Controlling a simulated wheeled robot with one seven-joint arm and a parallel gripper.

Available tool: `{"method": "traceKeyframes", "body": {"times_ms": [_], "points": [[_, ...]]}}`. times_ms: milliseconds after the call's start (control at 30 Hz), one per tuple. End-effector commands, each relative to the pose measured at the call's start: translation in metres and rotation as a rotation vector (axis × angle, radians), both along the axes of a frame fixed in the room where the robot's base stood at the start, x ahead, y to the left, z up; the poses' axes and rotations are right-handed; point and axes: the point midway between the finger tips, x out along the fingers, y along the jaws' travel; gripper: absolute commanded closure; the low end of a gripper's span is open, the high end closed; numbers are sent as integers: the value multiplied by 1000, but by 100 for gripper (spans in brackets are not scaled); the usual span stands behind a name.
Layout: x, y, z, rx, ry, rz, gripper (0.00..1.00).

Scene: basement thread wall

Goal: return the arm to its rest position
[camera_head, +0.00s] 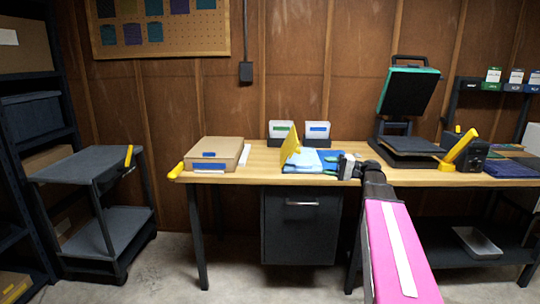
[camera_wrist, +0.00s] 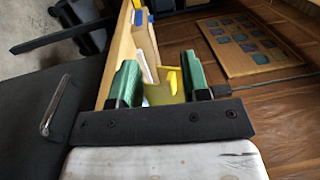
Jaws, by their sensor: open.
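My arm, with a pink link, reaches from the lower right of the head view up to the workbench (camera_head: 240,176). My gripper (camera_head: 345,167) is over the bench's middle, beside a stack of blue sheets (camera_head: 310,163) with an upright yellow piece (camera_head: 290,146). In the wrist view my gripper (camera_wrist: 162,68) shows two green fingers spread apart with nothing held between them. The yellow piece shows beyond them, in the gap. Whether the gripper touches the sheets cannot be told.
A cardboard box (camera_head: 213,154) sits on the bench's left end. A heat press (camera_head: 406,100) stands open at right. A grey cart (camera_head: 85,166) is at left. A dark drawer cabinet (camera_head: 300,225) is under the bench.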

Motion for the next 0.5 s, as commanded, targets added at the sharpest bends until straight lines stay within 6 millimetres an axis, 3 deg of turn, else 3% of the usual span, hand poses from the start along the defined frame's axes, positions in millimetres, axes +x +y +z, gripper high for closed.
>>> {"method": "traceKeyframes", "body": {"times_ms": [267, 500], "points": [[-7, 18, -30, -96, 49, -12, 57], [-18, 39, -73, -240, 109, -29, 57]]}}
